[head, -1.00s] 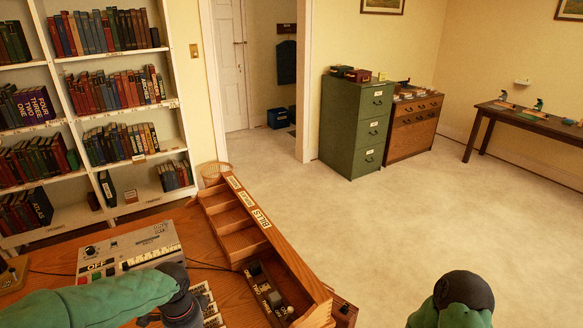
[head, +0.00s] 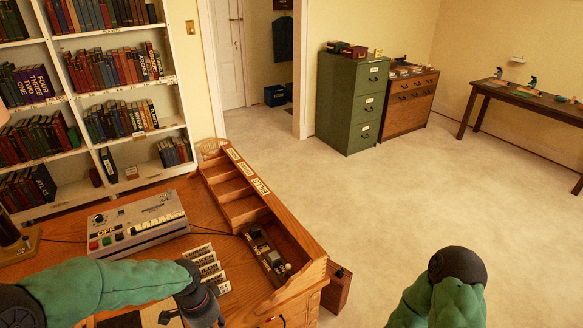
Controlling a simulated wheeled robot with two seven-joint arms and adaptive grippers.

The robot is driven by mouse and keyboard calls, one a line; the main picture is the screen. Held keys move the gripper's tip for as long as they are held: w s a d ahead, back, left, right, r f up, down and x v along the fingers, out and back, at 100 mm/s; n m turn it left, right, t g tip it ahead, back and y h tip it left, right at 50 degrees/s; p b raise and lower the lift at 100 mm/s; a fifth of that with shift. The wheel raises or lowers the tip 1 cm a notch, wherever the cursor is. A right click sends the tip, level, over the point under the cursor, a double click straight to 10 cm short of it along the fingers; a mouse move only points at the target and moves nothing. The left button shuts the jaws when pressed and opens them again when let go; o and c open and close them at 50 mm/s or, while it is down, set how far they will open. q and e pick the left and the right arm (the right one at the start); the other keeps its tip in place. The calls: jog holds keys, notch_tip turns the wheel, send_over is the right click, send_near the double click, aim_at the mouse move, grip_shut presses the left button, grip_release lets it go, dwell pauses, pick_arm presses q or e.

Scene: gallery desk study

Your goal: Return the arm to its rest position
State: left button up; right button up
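My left arm comes in from the lower left over the desk (head: 60,263). My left gripper (head: 207,312) is at the bottom edge above the desk, partly cut off, beside several white label cards (head: 207,262); its fingers do not show clearly. My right arm shows at the lower right over the open floor, folded; its gripper is not visible.
On the desk are a grey control box (head: 137,224) with buttons and a wooden pigeonhole organizer (head: 290,232) with small items in its front slot. A bookshelf (head: 95,158) stands at the left. Green (head: 352,100) and wooden (head: 408,103) cabinets stand behind wide clear floor.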

pick_arm(q)
jog(key=s+d+f+n+h, duration=0.1)
jog(key=s+d+f+n, duration=0.2)
jog(key=f, duration=0.4)
jog(key=s+d+f+n, duration=0.4)
jog(key=f+n, duration=0.1)
jog(key=f, duration=0.3)
jog(key=s+d+f+n+h, duration=0.1)
jog(key=s+d+f+n, duration=0.2)
jog(key=f, duration=0.4)
jog(key=shift+s+d+f+n+h, duration=0.3)
jog(key=shift+s+d+f+n, duration=0.1)
jog(key=shift+s+n, duration=0.25)
jog(key=shift+a, duration=0.1)
